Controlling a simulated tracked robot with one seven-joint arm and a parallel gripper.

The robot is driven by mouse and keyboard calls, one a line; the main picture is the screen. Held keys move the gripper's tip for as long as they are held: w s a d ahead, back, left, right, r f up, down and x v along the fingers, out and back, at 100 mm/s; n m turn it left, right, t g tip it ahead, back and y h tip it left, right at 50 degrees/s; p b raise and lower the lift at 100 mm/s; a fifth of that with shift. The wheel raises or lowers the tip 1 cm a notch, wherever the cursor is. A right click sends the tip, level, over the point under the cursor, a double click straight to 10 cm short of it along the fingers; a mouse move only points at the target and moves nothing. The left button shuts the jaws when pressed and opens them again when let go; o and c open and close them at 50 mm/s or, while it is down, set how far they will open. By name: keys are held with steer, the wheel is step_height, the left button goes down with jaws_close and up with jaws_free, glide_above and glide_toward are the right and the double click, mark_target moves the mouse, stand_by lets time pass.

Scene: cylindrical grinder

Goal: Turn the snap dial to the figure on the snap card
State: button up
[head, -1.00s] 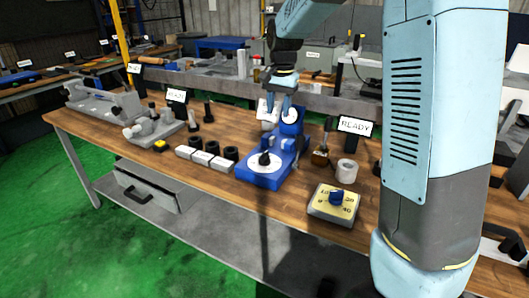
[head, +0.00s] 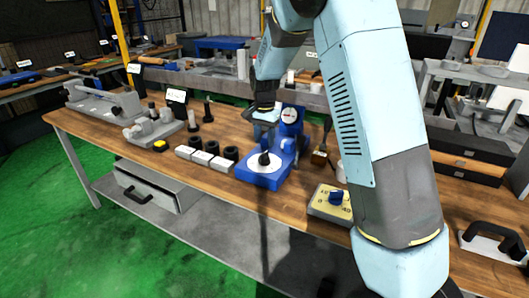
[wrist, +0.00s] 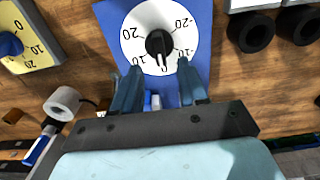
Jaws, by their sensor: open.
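A blue gauge stand (head: 262,178) on the bench carries a white dial plate with a black knob (head: 264,158). In the wrist view, this dial (wrist: 135,48) shows figures including 20, -10 and -20. Its black knob (wrist: 159,45) has a white line pointing roughly down the picture. My gripper (wrist: 160,88) is open and empty, its fingers over the dial's lower edge, apart from the knob. In the head view, my gripper (head: 264,114) hangs above and behind the dial, by the stand's upright round gauge (head: 289,115). I cannot make out a snap card figure.
A yellow box with a blue knob (head: 338,197) stands to the right, partly behind my arm; it also shows in the wrist view (wrist: 38,50). White blocks (head: 200,157) and black rings (head: 231,153) lie left of the stand. A white ring (wrist: 62,103) is nearby.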

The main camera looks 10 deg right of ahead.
mark_target(265, 153)
steer(key=shift+f, duration=2.9)
steer(key=shift+c, duration=0.3)
jaws_close()
